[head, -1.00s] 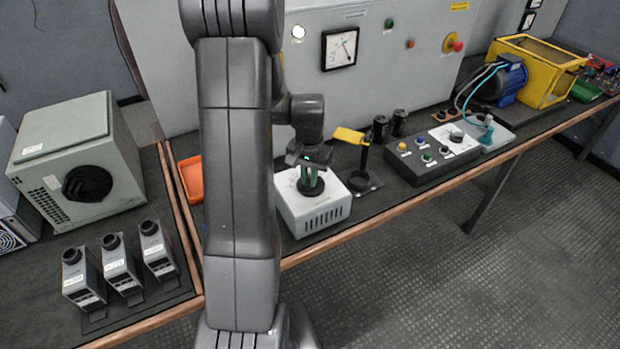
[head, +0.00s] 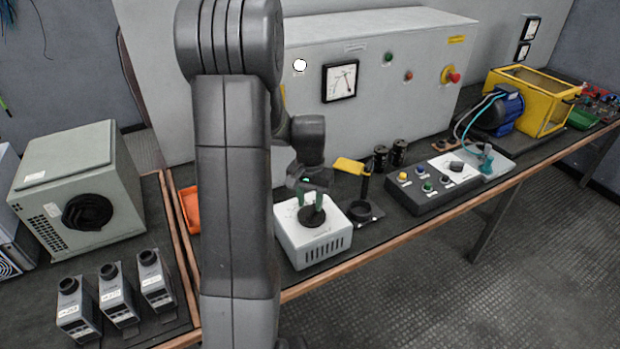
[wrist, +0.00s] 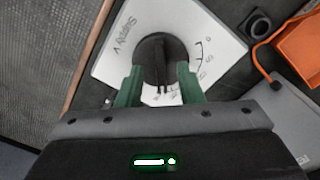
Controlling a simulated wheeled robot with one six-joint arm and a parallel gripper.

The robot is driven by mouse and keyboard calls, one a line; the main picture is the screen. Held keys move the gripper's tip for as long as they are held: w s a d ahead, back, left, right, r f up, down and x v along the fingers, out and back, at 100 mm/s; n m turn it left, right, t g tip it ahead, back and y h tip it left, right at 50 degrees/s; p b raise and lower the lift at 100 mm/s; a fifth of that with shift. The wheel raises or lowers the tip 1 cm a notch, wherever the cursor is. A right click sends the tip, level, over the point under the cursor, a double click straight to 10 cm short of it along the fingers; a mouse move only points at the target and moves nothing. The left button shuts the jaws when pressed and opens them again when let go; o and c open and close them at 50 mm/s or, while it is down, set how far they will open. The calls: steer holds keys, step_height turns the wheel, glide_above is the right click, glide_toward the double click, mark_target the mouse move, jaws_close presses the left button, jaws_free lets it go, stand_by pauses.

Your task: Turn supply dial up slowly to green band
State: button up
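The supply dial (head: 312,217) is a round black knob on top of the white supply box (head: 322,247). In the wrist view the dial (wrist: 158,55) sits on a white face lettered "Supply V" with a printed scale along its right side; no green band can be made out. My gripper (head: 311,202) is just above the dial, its green fingers spread. In the wrist view the gripper (wrist: 160,76) has one finger toward each side of the dial; contact is unclear. The panel meter (head: 340,81) has a black needle; its exact reading is too small to tell.
A yellow-topped black stand (head: 349,166) is close right of the supply box. A button console (head: 433,185) lies farther right. An orange tray (head: 190,209) is left, partly behind my arm. The grey cabinet (head: 415,65) rises behind.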

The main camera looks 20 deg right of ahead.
mark_target(310, 211)
step_height(310, 211, up, 11)
stand_by(4.8)
step_height(310, 211, down, 14)
steer(key=shift+r, duration=0.2)
steer(key=shift+n, duration=0.3)
steer(key=shift+s, duration=0.1)
stand_by(0.3)
